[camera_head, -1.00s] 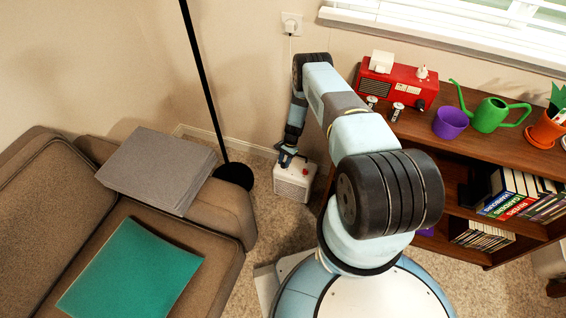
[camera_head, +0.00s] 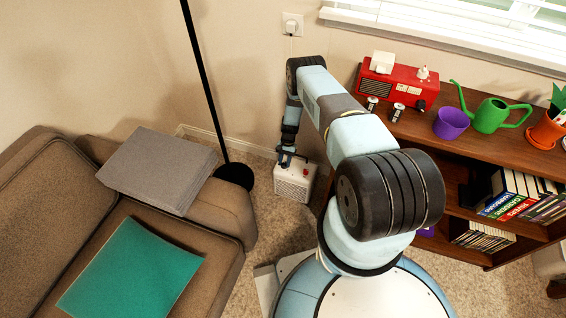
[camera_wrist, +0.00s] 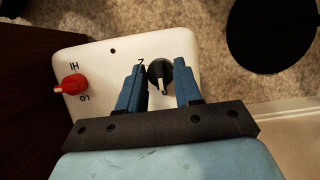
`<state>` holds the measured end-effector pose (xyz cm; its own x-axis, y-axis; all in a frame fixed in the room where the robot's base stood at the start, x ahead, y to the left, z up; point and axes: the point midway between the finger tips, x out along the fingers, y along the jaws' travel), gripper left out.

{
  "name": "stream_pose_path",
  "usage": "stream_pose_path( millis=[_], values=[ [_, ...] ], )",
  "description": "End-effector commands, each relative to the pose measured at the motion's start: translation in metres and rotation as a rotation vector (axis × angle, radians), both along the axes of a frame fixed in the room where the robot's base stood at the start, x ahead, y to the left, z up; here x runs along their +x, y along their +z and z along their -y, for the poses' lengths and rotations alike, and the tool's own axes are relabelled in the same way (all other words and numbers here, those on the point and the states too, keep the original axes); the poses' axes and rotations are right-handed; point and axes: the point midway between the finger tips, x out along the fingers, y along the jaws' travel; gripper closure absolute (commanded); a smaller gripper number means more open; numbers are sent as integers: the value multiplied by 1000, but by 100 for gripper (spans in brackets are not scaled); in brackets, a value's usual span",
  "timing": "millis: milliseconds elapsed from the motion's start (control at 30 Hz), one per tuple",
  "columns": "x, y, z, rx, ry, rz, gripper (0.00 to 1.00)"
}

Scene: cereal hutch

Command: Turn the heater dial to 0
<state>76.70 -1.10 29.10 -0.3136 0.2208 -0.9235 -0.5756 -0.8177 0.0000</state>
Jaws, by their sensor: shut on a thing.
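The heater (camera_head: 293,183) is a small white box on the carpet between the sofa and the shelf. Its white top (camera_wrist: 95,50) fills the middle of the wrist view. A black dial (camera_wrist: 159,70) with a white pointer line sits on it, with partly hidden numerals around it. The pointer faces the lower edge of the picture, toward a small mark that looks like 0. My gripper (camera_wrist: 160,84) has its blue fingers on either side of this dial and is shut on it. In the head view my gripper (camera_head: 287,156) is over the heater top.
A red HI/LO knob (camera_wrist: 73,84) is left of the dial. A black lamp base (camera_head: 234,176) stands near the heater, beside the sofa (camera_head: 222,212). The shelf (camera_head: 445,135) is to the right, and a wall outlet (camera_head: 292,25) is behind.

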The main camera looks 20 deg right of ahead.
Motion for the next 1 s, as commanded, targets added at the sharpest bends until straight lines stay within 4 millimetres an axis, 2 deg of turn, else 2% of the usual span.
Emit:
stream_pose_path(
  millis=[100,133,367,733,867,1000],
  values=[
    [-1,-1,3,-3,-1,-1,96],
    [-1,-1,3,-3,-1,-1,64],
    [-1,-1,2,-2,0,0,43],
    [3,7,2,-1,-1,1,43],
    [9,23,6,-1,-1,3,43],
    [18,48,13,-1,-1,3,43]
  ],
)
